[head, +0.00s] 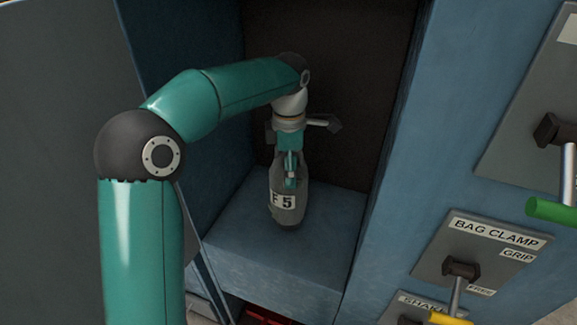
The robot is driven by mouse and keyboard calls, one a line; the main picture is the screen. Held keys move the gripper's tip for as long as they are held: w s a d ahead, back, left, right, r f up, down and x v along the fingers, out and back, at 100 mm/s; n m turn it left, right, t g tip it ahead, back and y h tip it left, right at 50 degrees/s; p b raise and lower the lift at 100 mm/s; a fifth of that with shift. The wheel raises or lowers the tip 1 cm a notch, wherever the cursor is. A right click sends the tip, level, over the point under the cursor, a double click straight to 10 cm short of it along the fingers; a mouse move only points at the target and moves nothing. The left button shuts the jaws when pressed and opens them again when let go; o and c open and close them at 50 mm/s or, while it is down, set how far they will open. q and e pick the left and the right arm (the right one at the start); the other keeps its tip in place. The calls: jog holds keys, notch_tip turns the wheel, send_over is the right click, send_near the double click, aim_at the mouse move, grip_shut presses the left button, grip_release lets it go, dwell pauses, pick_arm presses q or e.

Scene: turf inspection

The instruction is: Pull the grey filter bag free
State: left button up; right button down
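The grey filter bag (288,214), labelled "F 5", hangs or stands upright in the blue cabinet's open recess. I cannot tell whether its bottom touches the blue ledge (250,258). My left gripper (291,182) points down at the bag's upper part, overlapping it in the head view. The fingers look close together, but whether they are closed on the bag is unclear. The bag's top is hidden behind the gripper. The BAG CLAMP lever (456,295) has a yellow handle and points down, near the lower label that seems to read FREE. My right gripper is out of view.
The recess has a dark back wall (335,90) and blue side walls close around my arm. A lever with a green handle (552,209) sticks out at the right. A partly cut-off SHAKE plate (425,301) is below. A grey panel (50,110) stands at the left.

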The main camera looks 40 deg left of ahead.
pick_arm(q)
jog(key=shift+c, duration=0.5)
jog(key=shift+r, duration=0.25)
jog(key=shift+r+p, duration=1.95)
jog(key=shift+p, duration=0.05)
jog(key=shift+r+p, duration=2.3)
jog(key=shift+r, duration=0.2)
jog(key=shift+f, duration=0.1)
